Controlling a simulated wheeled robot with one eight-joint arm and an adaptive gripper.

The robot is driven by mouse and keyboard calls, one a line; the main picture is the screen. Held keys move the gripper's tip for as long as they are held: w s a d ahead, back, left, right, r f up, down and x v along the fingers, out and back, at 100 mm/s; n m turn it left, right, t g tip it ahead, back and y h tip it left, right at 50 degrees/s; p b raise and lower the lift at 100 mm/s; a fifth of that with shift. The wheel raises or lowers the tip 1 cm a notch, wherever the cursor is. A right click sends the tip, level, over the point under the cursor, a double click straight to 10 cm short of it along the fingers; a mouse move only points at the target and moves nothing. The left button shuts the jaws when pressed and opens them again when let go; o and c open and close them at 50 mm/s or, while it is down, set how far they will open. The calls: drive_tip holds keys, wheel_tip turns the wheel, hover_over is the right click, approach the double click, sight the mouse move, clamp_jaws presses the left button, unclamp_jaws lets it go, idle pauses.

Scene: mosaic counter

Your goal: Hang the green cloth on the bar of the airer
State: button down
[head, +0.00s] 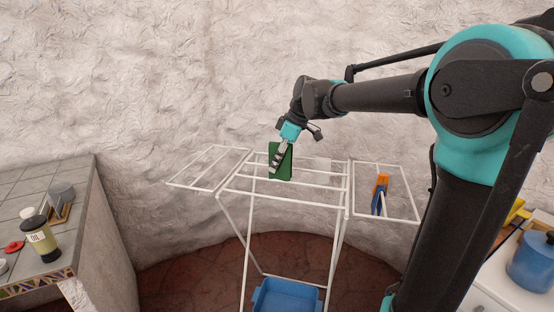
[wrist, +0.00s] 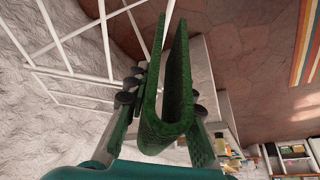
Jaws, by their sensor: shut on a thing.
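The green cloth (head: 284,160) is folded over into a narrow U. My gripper (head: 275,161) is shut on it near the fold, above the middle of the white airer (head: 300,200). In the wrist view the cloth (wrist: 152,124) sits between the two fingers of my gripper (wrist: 165,98), its open ends pointing away from the palm. White bars of the airer (wrist: 83,32) pass to the left of the cloth and close by its open side. I cannot tell whether a bar lies between the two layers or whether the cloth touches one.
An orange and blue item (head: 380,190) hangs on the airer's right wing. A blue tub (head: 288,296) is on the floor below. A tiled counter (head: 75,180) with a jar (head: 40,240) is at left. A blue pot (head: 530,262) is at right. The left wing is bare.

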wheel_tip(320, 180, down, 19)
idle(2.4)
drive_tip(key=c, duration=1.2)
unclamp_jaws()
